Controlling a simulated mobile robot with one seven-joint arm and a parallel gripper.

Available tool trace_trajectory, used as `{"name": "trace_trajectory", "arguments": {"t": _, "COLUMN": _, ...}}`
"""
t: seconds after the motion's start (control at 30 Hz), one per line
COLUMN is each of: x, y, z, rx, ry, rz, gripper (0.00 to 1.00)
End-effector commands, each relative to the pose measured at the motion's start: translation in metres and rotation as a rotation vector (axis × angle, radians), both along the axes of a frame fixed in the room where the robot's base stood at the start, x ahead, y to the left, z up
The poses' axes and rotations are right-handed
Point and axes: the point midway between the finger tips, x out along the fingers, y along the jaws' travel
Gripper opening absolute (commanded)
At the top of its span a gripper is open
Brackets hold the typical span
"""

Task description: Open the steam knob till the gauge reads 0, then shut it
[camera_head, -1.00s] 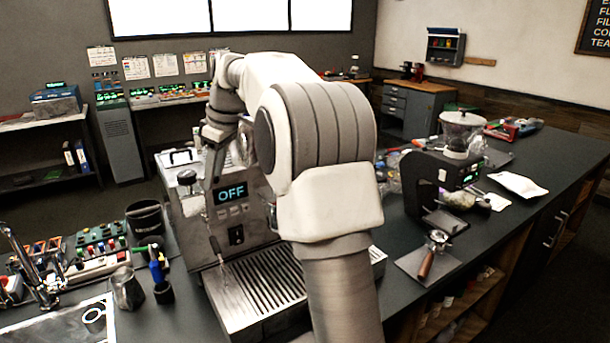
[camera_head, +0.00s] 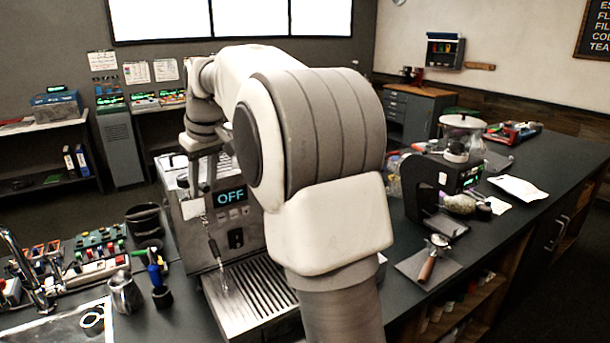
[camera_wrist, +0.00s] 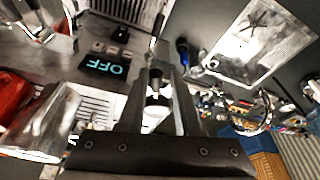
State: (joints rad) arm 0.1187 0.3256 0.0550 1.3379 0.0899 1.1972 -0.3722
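The espresso machine (camera_head: 235,225) stands on the dark counter with its display reading OFF (camera_head: 230,197); the display also shows upside down in the wrist view (camera_wrist: 103,66). My gripper (camera_head: 203,178) points down at the machine's left front. In the wrist view its two fingers (camera_wrist: 157,78) are apart, with a small dark knob-like part (camera_wrist: 155,76) between them, likely the steam knob. Gaps show beside it, and I cannot tell whether either finger touches it. The steam wand (camera_head: 216,250) hangs below over the drip tray. I cannot make out the gauge or its reading.
A metal pitcher (camera_head: 124,291) and a blue-handled tool (camera_head: 157,283) stand left of the drip tray (camera_head: 255,300). A button panel (camera_head: 97,255) lies behind them. A grinder (camera_head: 440,185) and a portafilter (camera_head: 430,262) are to the right. My arm hides the machine's right side.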

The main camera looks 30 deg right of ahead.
Motion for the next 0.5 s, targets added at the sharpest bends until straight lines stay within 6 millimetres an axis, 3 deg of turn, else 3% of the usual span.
{"name": "trace_trajectory", "arguments": {"t": 0.5, "x": -0.003, "y": 0.017, "z": 0.001, "rx": 0.0, "ry": 0.0, "rz": -0.221, "gripper": 0.33}}
